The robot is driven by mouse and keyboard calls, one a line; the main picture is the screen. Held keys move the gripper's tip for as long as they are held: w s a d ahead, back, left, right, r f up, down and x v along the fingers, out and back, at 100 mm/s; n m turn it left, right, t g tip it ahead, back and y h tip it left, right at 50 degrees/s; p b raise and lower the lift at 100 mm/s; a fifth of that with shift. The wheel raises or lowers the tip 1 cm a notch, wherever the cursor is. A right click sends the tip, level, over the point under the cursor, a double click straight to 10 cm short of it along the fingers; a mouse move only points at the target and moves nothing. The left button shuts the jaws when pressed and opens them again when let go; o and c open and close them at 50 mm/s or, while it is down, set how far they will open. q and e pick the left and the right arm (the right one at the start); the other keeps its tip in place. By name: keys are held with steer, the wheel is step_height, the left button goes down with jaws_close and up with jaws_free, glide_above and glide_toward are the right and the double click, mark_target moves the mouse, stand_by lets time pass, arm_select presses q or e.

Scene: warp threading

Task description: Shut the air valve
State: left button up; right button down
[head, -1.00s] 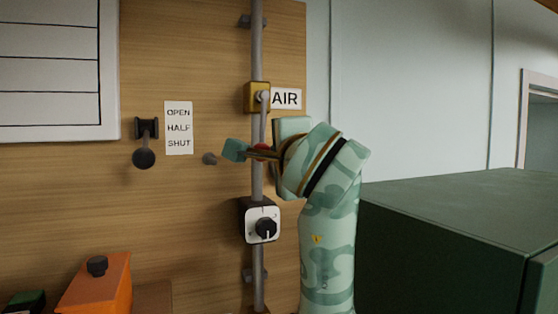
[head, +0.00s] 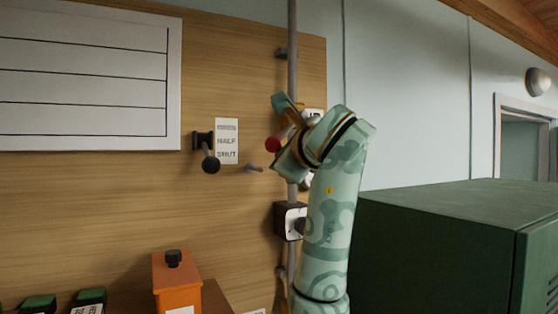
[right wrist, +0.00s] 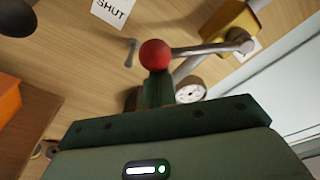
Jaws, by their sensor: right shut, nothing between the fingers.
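The air valve's yellow body (right wrist: 235,22) sits on the grey pipe and shows at the top right of the right wrist view. Its grey lever (right wrist: 200,49) ends in a red ball (right wrist: 155,54). In the head view the red ball (head: 273,145) stands left of the pipe, and the lever slants up behind my right gripper. My right gripper (head: 284,104) is shut and empty, close to the valve. In the wrist view its finger (right wrist: 156,90) lies just below the ball; I cannot tell whether they touch. My left gripper is out of view.
A grey peg (head: 255,168) sticks out of the board left of the pipe (head: 292,70). A black-knobbed lever (head: 210,162) hangs beside an OPEN/HALF/SHUT label (head: 227,140). A dial box (head: 284,220) is lower on the pipe. A green cabinet (head: 440,240) stands right, an orange box (head: 176,280) below.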

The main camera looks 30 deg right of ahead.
mark_target(274, 141)
steer(key=shift+s+a+r+m+y, duration=0.1)
steer(key=shift+a+r+m+y, duration=0.2)
steer(key=shift+a+r+m, duration=0.9)
steer(key=shift+r+m, duration=0.05)
steer(key=shift+m, duration=0.35)
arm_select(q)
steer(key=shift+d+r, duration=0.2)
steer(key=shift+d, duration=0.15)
arm_select(e)
steer(key=r, duration=0.1)
steer(key=a+r, duration=0.1)
steer(key=r, duration=0.1)
steer(key=shift+a+r, duration=0.15)
steer(key=shift+a, duration=0.1)
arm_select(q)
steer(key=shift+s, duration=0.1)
arm_select(e)
steer(key=shift+r, duration=0.1)
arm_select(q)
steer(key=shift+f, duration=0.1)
